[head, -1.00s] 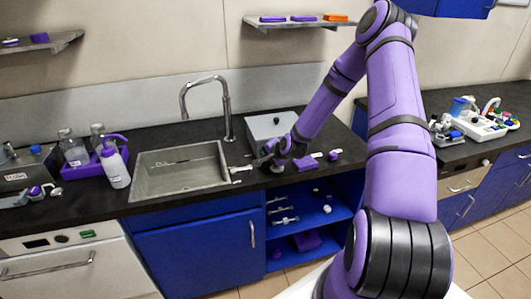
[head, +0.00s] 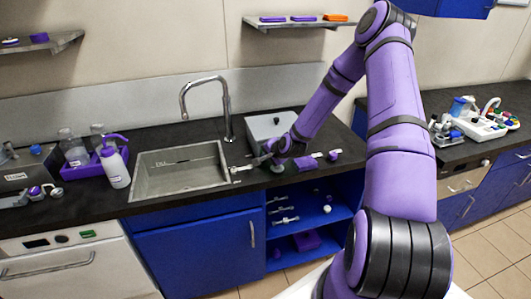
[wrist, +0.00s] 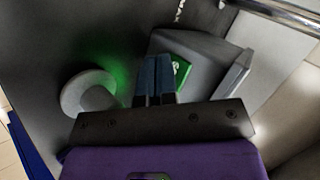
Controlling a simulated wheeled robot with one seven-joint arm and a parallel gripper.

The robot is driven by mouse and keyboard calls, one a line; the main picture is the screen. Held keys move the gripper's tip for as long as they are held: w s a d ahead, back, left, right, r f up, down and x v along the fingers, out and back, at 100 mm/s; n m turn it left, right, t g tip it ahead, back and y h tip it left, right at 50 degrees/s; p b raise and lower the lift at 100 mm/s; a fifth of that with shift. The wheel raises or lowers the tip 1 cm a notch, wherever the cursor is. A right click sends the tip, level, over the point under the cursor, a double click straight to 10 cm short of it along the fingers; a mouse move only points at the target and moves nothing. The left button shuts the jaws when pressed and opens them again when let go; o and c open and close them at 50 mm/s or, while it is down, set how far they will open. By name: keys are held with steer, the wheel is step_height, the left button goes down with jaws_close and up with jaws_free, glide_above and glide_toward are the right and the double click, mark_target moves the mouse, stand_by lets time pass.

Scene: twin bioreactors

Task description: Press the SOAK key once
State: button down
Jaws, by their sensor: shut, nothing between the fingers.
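My gripper (wrist: 154,75) is shut and empty in the wrist view, its two dark blue fingers side by side. The fingertips are over a grey housing, right beside a green key (wrist: 182,72) with a pale mark. The fingers cover part of this key, and its label is not readable, so I cannot tell if it is the SOAK key. I cannot tell whether the fingertips touch it. A green glow lies on the dark surface left of the fingers. In the head view my gripper is small, in front of a grey box (head: 268,126) right of the sink.
A round grey knob (wrist: 88,92) stands left of the fingers. A metal bar (wrist: 285,15) crosses the wrist view's upper right. In the head view, the sink (head: 180,168) lies left of the box, with small purple items (head: 308,162) on the counter to the right.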

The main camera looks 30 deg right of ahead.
steer(key=shift+s, duration=0.1)
stand_by(0.4)
steer(key=shift+s+a, duration=0.2)
steer(key=shift+s, duration=0.45)
steer(key=shift+s, duration=0.1)
steer(key=shift+s+a, duration=0.25)
steer(key=shift+s, duration=0.55)
steer(key=shift+s+a, duration=0.2)
steer(key=shift+s, duration=0.55)
steer(key=shift+s+a, duration=0.25)
steer(key=shift+s, duration=0.55)
